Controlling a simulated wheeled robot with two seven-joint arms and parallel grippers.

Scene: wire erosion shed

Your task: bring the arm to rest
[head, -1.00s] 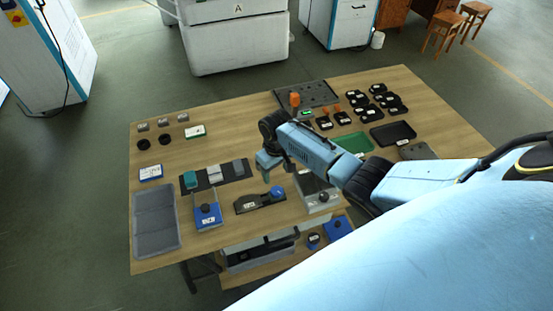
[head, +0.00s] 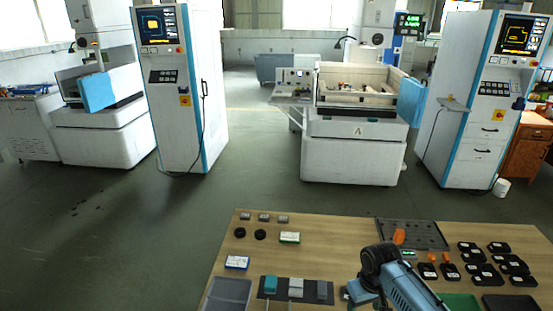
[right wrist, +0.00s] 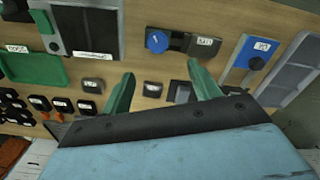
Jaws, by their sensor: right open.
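My right arm comes in from the bottom of the head view and hangs over the wooden table (head: 330,226). Its gripper (head: 358,296) is partly cut off by the lower edge there. In the right wrist view the two fingers of my right gripper (right wrist: 163,86) stand wide apart, with nothing held between them. Below them are the table top and small labelled blocks, apart from the fingers as far as I can tell. My left gripper is in no view.
A dark tray (head: 428,236) with an orange-topped part and several black labelled pieces lie at the table's right. A black fixture with a blue knob (right wrist: 157,41) is near the gripper. Machine A (head: 352,155) stands beyond open floor.

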